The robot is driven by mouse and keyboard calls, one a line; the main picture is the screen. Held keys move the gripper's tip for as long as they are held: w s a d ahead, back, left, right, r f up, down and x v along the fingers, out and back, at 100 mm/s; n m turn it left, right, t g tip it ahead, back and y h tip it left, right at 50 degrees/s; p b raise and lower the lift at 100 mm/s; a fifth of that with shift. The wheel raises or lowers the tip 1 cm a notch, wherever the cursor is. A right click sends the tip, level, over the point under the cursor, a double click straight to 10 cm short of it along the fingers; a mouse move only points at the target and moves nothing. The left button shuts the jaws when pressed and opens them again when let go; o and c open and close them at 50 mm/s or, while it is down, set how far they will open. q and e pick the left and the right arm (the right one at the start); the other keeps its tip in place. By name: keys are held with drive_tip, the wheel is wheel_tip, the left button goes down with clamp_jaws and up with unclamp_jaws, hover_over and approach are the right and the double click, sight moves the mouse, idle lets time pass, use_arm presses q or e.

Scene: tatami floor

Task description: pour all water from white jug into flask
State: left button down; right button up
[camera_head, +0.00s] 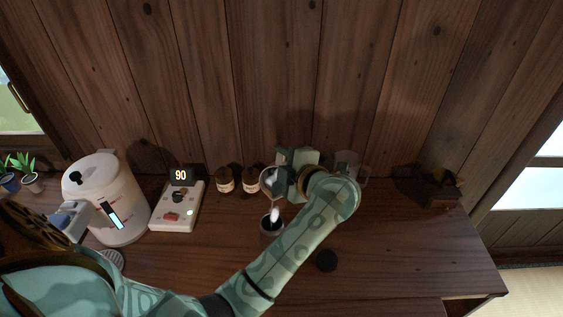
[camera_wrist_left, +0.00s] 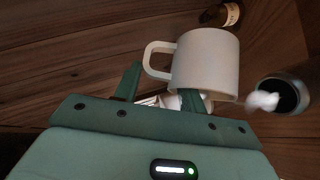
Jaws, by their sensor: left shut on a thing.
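In the head view the jug (camera_head: 268,180) is partly hidden by my left gripper (camera_head: 280,182). It is tilted above the flask (camera_head: 271,230). The flask is a dark, open cylinder standing on the table; its round mouth (camera_wrist_left: 287,95) also shows in the left wrist view. A white blob, like water, is at the flask's mouth, below the jug. The water level inside the flask cannot be seen. My right gripper is out of view.
Two brown jars (camera_head: 225,180) stand behind. A white control box (camera_head: 177,208) reading 90 and a white kettle (camera_head: 108,195) stand left. A clear mug (camera_head: 347,160) is behind my arm. The table's right side is largely clear.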

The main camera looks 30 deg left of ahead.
use_arm(q)
drive_tip(key=shift+s+d+r+t+b, duration=0.1)
drive_tip(key=shift+s+r+t+b, duration=0.15)
drive_tip(key=shift+b, duration=0.45)
idle(0.9)
drive_tip(key=shift+s+d+r+n+t+y+b, duration=0.15)
drive_tip(key=shift+s+n+t+y+b, duration=0.25)
drive_tip(key=shift+s+n, duration=0.1)
drive_tip(key=shift+s+d+r+n+t+y+b, duration=0.1)
drive_tip(key=shift+s+n+t+y+b, duration=0.15)
drive_tip(key=shift+s+n+y+b, duration=0.15)
idle(1.2)
